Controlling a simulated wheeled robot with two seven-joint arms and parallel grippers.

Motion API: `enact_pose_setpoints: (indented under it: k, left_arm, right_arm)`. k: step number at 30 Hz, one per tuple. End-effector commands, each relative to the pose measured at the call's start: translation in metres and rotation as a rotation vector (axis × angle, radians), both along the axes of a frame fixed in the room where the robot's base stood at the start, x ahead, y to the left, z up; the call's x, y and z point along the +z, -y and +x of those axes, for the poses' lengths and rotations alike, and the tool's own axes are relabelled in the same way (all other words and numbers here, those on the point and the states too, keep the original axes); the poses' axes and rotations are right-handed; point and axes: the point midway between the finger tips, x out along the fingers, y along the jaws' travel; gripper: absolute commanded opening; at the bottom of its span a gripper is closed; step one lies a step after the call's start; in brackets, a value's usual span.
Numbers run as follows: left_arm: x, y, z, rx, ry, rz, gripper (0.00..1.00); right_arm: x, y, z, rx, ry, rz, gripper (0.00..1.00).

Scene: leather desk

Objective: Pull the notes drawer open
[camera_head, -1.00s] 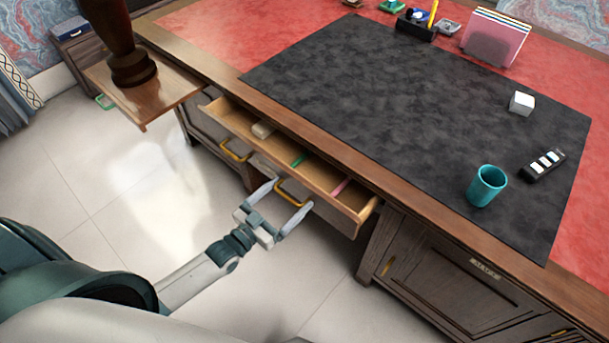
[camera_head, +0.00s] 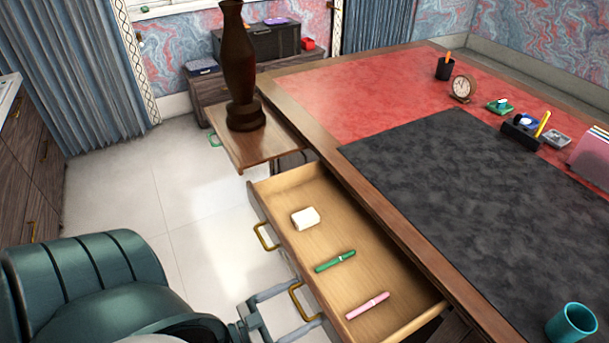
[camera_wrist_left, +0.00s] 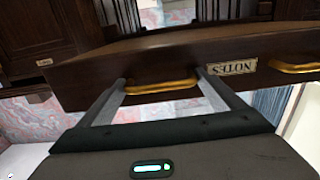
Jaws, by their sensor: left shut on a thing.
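The notes drawer (camera_head: 340,225) stands pulled far out from the desk's front edge, with its light wooden inside exposed. In the left wrist view, its dark front carries a "NOTES" label (camera_wrist_left: 232,67), which appears upside down. My left gripper (camera_head: 306,302) is at the brass handle (camera_head: 303,301) near the drawer's right end, with its fingers around the handle's two ends. The left wrist view shows this handle (camera_wrist_left: 162,87) between the fingertips. A second brass handle (camera_head: 265,238) is free. My right gripper is not in view.
A white block (camera_head: 305,218), a green pen (camera_head: 335,261) and a pink pen (camera_head: 367,305) lie in the drawer. A dark vase (camera_head: 239,70) stands on a side shelf (camera_head: 225,150) behind it. A green chair (camera_head: 85,280) is at left. Floor is clear between chair and drawer.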

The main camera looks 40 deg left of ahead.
Motion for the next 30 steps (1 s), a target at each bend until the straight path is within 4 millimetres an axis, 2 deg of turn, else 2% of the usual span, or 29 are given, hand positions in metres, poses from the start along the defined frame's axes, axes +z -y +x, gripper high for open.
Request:
enact_pose_setpoints:
  k: [7,8,9,23,30]
  left_arm:
    - [0.0,0.0,0.0,0.001,0.0,-0.002,0.48]
    - [0.0,0.0,0.0,0.001,0.0,-0.002,0.93]
    - [0.0,0.0,0.0,0.001,0.0,-0.002,0.99]
    - [0.0,0.0,0.0,0.0,0.0,0.0,0.99]
    - [-0.001,-0.004,-0.01,0.0,-0.001,0.0,0.99]
  right_arm:
    - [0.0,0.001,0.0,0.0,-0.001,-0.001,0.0]
    - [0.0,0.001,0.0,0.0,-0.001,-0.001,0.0]
    - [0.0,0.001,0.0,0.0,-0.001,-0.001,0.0]
    - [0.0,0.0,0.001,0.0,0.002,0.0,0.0]
    - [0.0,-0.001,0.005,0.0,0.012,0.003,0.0]
